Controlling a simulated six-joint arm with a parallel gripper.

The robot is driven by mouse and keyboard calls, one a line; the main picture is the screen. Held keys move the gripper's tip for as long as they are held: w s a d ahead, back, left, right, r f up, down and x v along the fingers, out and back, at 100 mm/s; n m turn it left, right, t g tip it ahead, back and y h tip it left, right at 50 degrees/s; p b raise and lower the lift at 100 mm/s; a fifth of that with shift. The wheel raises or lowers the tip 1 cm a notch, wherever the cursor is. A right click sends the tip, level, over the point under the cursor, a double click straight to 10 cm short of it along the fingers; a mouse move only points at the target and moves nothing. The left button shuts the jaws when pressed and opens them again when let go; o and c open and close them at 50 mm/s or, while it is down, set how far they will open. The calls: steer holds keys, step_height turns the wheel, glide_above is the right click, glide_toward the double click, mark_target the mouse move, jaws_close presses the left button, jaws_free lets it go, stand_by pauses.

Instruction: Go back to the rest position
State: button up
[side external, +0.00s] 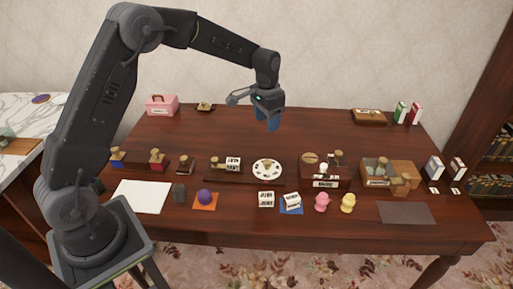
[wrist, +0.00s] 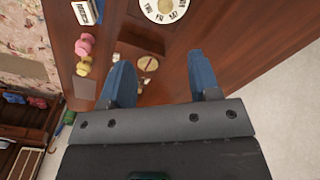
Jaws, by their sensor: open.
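My gripper (side external: 271,122) hangs high above the back middle of the dark wooden table (side external: 330,132), with its blue fingers pointing down. In the wrist view my gripper (wrist: 160,65) is open, with its two blue fingers well apart. Nothing is between them close up; the table lies well below. The arm stands on the left and reaches over to the right. My gripper touches nothing.
Along the table's middle stand wooden stamps, a white dial (side external: 267,168) and an open wooden box (side external: 376,171). In front are a pink figure (side external: 322,201) and a yellow figure (side external: 348,203). A pink case (side external: 162,105) stands back left. Bare table lies under my gripper.

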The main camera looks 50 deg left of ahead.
steer(key=s+d+r+t, duration=0.2)
steer(key=s+d+r, duration=0.2)
steer(key=s+r, duration=0.9)
steer(key=s+d+r+n+t, duration=0.1)
steer(key=s+d+t, duration=0.2)
steer(key=s, duration=1.5)
steer(key=shift+d+n, duration=0.2)
steer(key=shift+n, duration=0.2)
